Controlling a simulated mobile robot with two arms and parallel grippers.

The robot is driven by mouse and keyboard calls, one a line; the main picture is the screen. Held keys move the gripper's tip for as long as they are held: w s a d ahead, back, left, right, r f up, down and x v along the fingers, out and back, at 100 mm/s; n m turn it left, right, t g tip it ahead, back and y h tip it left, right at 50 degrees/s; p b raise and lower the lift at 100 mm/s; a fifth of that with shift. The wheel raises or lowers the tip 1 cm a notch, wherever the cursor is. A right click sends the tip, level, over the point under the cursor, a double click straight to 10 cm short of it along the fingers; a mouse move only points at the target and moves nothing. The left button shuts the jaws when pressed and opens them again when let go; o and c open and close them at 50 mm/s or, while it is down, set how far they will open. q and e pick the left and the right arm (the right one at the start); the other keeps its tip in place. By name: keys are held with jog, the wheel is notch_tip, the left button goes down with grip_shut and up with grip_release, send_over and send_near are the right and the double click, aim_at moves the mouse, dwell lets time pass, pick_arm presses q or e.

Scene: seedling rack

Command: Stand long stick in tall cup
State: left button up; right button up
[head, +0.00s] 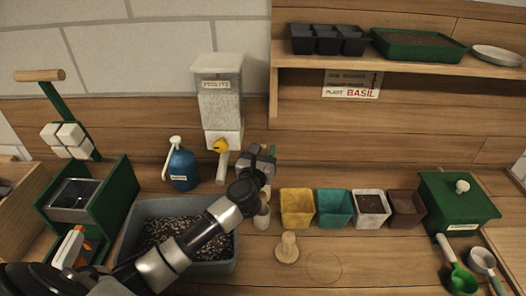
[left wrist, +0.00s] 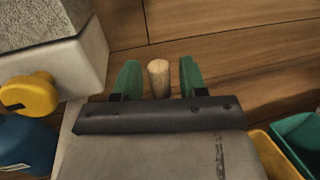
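My left gripper (head: 262,154) is above the bench, right of the perlite dispenser. In the left wrist view its two green fingertips (left wrist: 158,78) are spread apart. A round pale wooden stick (left wrist: 158,76) shows in the space between them, with a gap on each side. I cannot tell whether it is within the fingers' reach or beyond them. In the head view the gripper hides that spot. A small beige cylinder (head: 262,217), perhaps the tall cup, stands just below the gripper, partly hidden by my arm. My right gripper is not in view.
The perlite dispenser (head: 220,105) with its yellow knob (left wrist: 28,96) and a blue bottle (head: 181,168) stand left of the gripper. A soil tub (head: 132,222) lies under my arm. Several coloured pots (head: 297,208) and a wooden tamper (head: 287,247) are at the right. The front middle is clear.

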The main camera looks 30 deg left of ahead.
pick_arm(q)
jog(key=shift+r, duration=0.3)
jog(key=b+v, duration=0.1)
jog(key=v, duration=1.1)
